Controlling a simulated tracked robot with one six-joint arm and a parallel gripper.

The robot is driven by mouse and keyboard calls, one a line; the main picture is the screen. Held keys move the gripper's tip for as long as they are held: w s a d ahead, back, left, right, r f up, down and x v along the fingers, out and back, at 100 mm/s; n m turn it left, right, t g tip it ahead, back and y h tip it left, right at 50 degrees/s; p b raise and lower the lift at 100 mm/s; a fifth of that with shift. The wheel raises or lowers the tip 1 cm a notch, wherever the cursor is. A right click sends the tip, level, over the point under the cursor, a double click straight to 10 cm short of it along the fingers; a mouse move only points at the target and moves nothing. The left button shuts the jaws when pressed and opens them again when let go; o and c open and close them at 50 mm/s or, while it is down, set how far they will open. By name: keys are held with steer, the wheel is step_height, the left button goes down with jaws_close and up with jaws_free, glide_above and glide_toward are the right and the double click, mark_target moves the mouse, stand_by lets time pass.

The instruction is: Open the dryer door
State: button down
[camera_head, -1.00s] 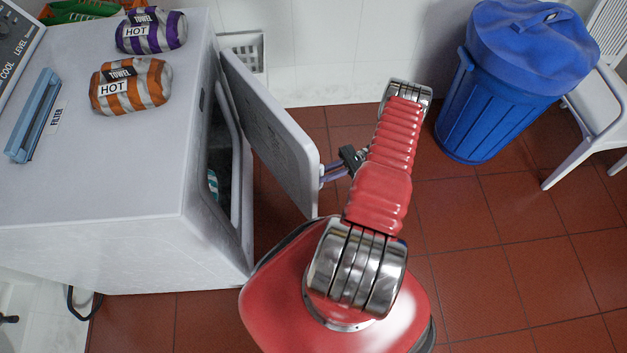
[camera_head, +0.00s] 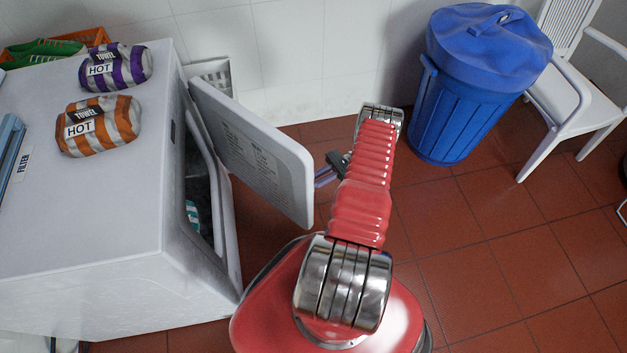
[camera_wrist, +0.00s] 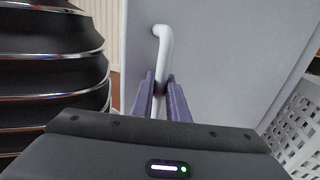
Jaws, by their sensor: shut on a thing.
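The white dryer (camera_head: 110,200) stands on the left in the head view. Its door (camera_head: 255,150) is swung partly open, with a wide gap between it and the dryer front. The dark drum opening (camera_head: 197,190) shows behind the door, with a teal item (camera_head: 193,213) inside. My gripper (camera_head: 326,176) is at the door's outer face, partly hidden by my arm. In the wrist view, my gripper's purple fingers (camera_wrist: 161,98) are shut around the white door handle (camera_wrist: 165,48). The door's outer face (camera_wrist: 220,60) fills the middle and right there.
Two towel rolls, purple (camera_head: 115,68) and orange (camera_head: 98,126), lie on the dryer top. A blue bin (camera_head: 470,95) and a white chair (camera_head: 575,100) stand at the back right. Red tiled floor (camera_head: 490,240) is clear on the right. A white vent (camera_head: 212,75) is behind the door.

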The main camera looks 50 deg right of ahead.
steer(key=c, duration=1.7)
jaws_free()
steer(key=shift+s, duration=0.15)
steer(key=shift+r, duration=4.95)
steer(key=shift+c, duration=0.7)
